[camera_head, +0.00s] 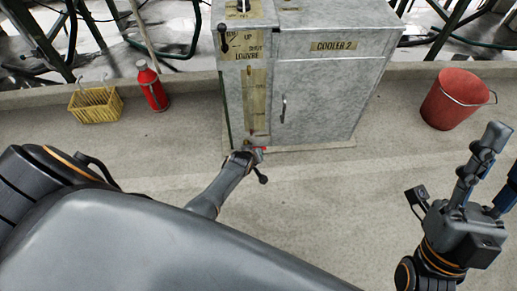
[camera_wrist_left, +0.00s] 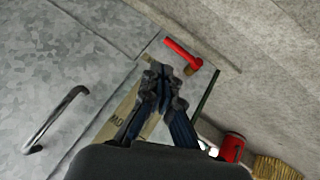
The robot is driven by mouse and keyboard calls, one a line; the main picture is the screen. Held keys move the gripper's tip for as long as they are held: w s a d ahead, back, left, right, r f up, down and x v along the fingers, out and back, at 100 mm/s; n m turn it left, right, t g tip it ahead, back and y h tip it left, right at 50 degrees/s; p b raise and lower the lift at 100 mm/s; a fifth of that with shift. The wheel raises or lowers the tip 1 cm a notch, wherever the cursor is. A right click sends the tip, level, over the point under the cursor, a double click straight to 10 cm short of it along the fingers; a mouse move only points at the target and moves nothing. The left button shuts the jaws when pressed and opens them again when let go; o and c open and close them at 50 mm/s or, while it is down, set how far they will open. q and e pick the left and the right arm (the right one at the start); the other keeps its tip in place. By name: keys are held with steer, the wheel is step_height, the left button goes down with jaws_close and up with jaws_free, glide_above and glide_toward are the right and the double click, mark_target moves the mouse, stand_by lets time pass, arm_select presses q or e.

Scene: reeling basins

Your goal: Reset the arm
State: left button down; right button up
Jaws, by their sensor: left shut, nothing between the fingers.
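My left gripper (camera_head: 245,155) is at the foot of the grey metal cooler cabinet (camera_head: 325,85), in front of its narrow left part. In the left wrist view the fingers (camera_wrist_left: 164,72) are together with nothing between them. A small red handle (camera_wrist_left: 183,53) lies just beyond the fingertips, apart from them in the picture; whether they touch it I cannot tell. It shows in the head view only as a bit of red (camera_head: 263,149) beside the gripper. My right gripper (camera_head: 503,155) is raised at the right edge, open and empty, partly cut off by the frame.
A yellow basket (camera_head: 96,104) and a red extinguisher-like bottle (camera_head: 152,87) stand at the left along the low wall. A red bucket (camera_head: 455,99) stands at the right. The cabinet has a door handle (camera_head: 284,108) and a black lever (camera_head: 224,40). The floor between is clear.

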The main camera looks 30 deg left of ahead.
steer(key=shift+w+a+f+g+h, duration=0.2)
steer(key=shift+w+f+g, duration=0.3)
steer(key=shift+w, duration=0.3)
steer(key=shift+w+a+f+g+h, duration=0.1)
steer(key=shift+w+f+g+h, duration=0.1)
steer(key=shift+w+f+g, duration=0.35)
